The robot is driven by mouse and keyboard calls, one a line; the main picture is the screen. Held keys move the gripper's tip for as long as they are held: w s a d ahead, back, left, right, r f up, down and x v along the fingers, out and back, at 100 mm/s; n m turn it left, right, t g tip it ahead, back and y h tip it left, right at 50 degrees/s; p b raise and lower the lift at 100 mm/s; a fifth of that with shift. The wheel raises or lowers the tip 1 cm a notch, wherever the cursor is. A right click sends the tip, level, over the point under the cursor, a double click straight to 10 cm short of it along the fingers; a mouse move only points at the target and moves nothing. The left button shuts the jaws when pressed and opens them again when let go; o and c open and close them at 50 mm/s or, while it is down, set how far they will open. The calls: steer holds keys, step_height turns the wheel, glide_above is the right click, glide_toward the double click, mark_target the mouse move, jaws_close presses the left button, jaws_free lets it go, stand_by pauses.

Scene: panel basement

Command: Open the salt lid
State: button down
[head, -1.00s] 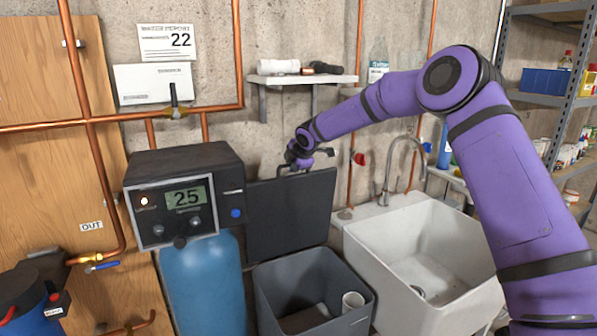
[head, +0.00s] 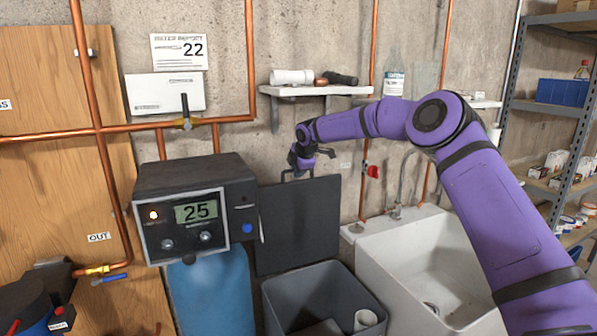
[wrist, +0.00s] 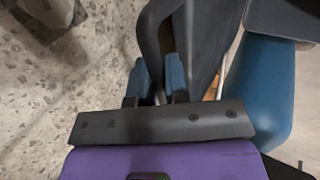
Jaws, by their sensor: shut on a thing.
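The salt lid (head: 300,226) is a dark grey square panel. It stands upright at the back of the grey salt bin (head: 308,291), and the bin's top is open. My gripper (head: 300,176) is at the lid's top edge, by a dark loop handle. In the wrist view my gripper (wrist: 160,82) has its blue-grey fingers shut on the dark curved handle (wrist: 153,40). The lid's face beside it is partly cut off in that view. A white cup-like piece (head: 366,320) shows inside the bin.
The water softener's control head (head: 195,214) and blue tank (head: 212,295) stand close to the left of the lid. A white sink (head: 430,270) with a faucet is on the right. A wall shelf (head: 315,90) and copper pipes are above and behind.

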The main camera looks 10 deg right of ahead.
steer(key=c, duration=1.1)
jaws_free()
steer(key=shift+a, duration=0.1)
steer(key=shift+c, duration=0.2)
steer(key=v, duration=0.7)
steer(key=shift+s+r, duration=0.15)
